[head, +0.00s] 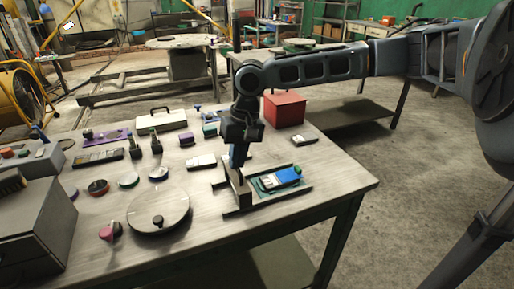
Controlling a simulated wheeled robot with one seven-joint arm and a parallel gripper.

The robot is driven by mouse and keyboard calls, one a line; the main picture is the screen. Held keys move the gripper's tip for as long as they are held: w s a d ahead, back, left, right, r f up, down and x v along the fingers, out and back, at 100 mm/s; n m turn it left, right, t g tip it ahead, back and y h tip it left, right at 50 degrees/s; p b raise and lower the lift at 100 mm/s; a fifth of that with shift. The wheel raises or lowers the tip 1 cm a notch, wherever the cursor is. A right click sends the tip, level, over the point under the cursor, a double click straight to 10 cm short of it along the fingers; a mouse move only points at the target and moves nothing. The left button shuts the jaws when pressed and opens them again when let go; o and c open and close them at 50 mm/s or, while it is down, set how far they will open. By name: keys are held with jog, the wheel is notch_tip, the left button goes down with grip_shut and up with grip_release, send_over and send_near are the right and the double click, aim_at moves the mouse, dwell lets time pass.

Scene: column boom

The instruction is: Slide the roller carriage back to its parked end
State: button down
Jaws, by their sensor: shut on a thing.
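The roller carriage (241,190) looks like a pale upright bar with a dark post, standing across the left end of a low, dark-edged frame (262,204) on the table. My gripper (239,174) points down over this bar and is shut on the carriage at its top. The exact contact is small and partly hidden by the fingers. A teal plate (264,186) with a blue-and-white block (279,178) lies in the frame, just right of the carriage. The frame's right end shows no carriage.
A red box (285,110) stands behind, near the table's (318,185) back edge. A round grey disc (159,209) with a dark knob lies left of the frame. Several small parts cover the table's left and back. Bare tabletop lies right of the frame.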

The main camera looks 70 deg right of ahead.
jog(key=shift+w+a, duration=0.9)
jog(key=shift+w, duration=0.1)
jog(key=c, duration=1.2)
grip_release()
jog(key=shift+r, duration=0.1)
notch_tip(320, 180, up, 7)
send_over(233, 176)
jog(key=shift+s+r, duration=0.1)
jog(key=shift+r, duration=0.1)
